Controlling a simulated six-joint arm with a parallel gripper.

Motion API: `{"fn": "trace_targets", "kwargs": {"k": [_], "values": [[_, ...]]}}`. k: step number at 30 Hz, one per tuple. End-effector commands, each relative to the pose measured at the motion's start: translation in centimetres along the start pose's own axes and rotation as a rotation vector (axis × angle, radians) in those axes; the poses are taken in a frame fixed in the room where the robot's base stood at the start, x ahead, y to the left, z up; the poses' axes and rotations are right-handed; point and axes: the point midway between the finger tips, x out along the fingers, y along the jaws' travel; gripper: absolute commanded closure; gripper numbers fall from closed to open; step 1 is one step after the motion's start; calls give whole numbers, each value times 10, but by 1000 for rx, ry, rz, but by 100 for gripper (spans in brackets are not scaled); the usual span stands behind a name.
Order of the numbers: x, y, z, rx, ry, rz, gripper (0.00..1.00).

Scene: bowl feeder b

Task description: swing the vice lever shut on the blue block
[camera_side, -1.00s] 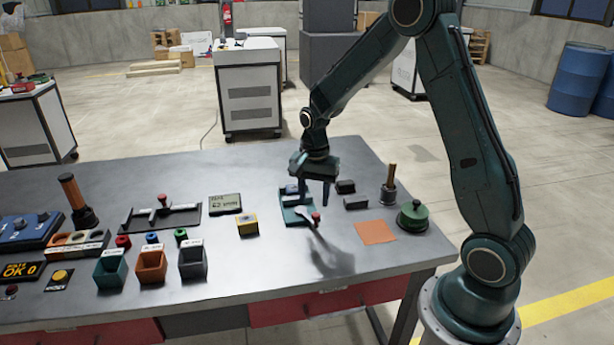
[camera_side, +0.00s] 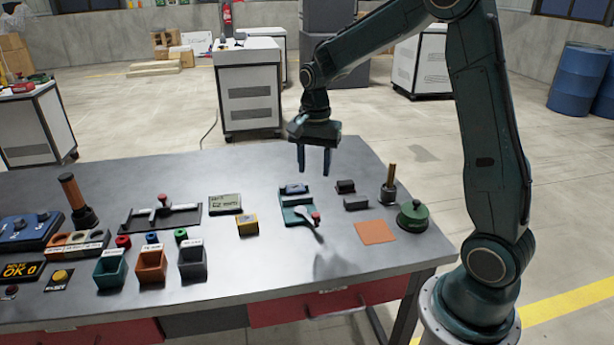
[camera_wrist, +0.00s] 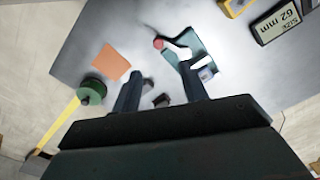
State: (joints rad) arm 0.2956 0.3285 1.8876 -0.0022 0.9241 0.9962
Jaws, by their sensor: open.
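The green vice (camera_side: 290,215) sits on the grey table, with the blue block (camera_side: 295,189) in its back part. Its pale lever (camera_side: 306,215) with a red knob (camera_side: 316,216) points toward the front right. In the wrist view, the vice (camera_wrist: 208,50), red knob (camera_wrist: 158,43) and blue block (camera_wrist: 206,74) show ahead of the fingers, with the block partly hidden by the right finger. My gripper (camera_side: 314,171) hangs above and behind the vice, fingers down, open and empty, apart from the block and lever.
Two dark blocks (camera_side: 345,186) (camera_side: 355,203) lie right of the vice. Beyond them are a post on a dark base (camera_side: 388,190), a green round knob-topped part (camera_side: 412,216) and an orange square (camera_side: 375,232).

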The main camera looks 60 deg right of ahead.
Motion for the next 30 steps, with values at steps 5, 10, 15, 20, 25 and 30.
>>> {"fn": "trace_targets", "kwargs": {"k": [5, 10, 15, 20, 25, 30], "values": [[-3, 1, 2, -13, 3, -5, 57], [-16, 6, 12, -73, 17, -25, 57], [-40, 17, 32, -192, 45, -62, 57], [-64, 33, 55, -334, 82, -104, 57], [-84, 53, 79, -486, 125, -146, 57], [-100, 75, 102, -638, 172, -185, 57]]}}
